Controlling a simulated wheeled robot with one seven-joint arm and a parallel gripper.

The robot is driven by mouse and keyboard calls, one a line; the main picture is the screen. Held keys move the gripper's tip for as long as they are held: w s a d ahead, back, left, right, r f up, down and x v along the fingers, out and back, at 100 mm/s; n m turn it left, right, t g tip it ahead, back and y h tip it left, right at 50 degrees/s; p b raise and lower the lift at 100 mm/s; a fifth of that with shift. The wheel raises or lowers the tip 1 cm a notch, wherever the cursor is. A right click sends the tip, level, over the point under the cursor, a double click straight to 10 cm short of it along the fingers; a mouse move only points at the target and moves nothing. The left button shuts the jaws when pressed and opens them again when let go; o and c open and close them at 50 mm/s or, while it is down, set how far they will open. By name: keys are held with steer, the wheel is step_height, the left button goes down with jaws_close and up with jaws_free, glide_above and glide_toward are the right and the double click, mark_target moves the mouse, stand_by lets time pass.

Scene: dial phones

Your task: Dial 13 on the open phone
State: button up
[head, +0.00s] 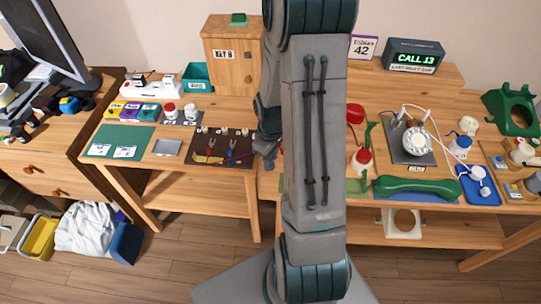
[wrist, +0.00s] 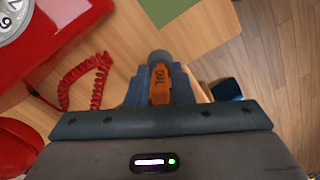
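The open phone (head: 408,141) stands on the right table in the head view, a grey plate with a white round dial (head: 416,142) and white cables above it. A dark display (head: 414,57) behind it reads "CALL 13". In the wrist view my gripper (wrist: 160,92) is shut on an orange dialing tool (wrist: 159,84) marked "DIAL", which has a grey rounded end. The tool is above a wooden surface, apart from the open phone, which is not in the wrist view. In the head view my arm hides most of the gripper.
A red phone (wrist: 50,35) with a coiled red cord (wrist: 97,80) is close by on the left in the wrist view. A green handset (head: 415,187) lies in front of the open phone. A green phone (head: 512,108) is at the far right. A tool mat (head: 200,160) lies left.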

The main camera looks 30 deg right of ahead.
steer(key=shift+o, duration=1.3)
step_height(320, 180, up, 14)
steer(key=shift+a, duration=0.1)
steer(key=s+a+r+m+t, duration=0.3)
steer(key=s+a+r+m, duration=0.2)
steer(key=s+a+r, duration=0.4)
steer(key=s+a, duration=0.3)
steer(key=shift+s, duration=0.1)
stand_by(0.5)
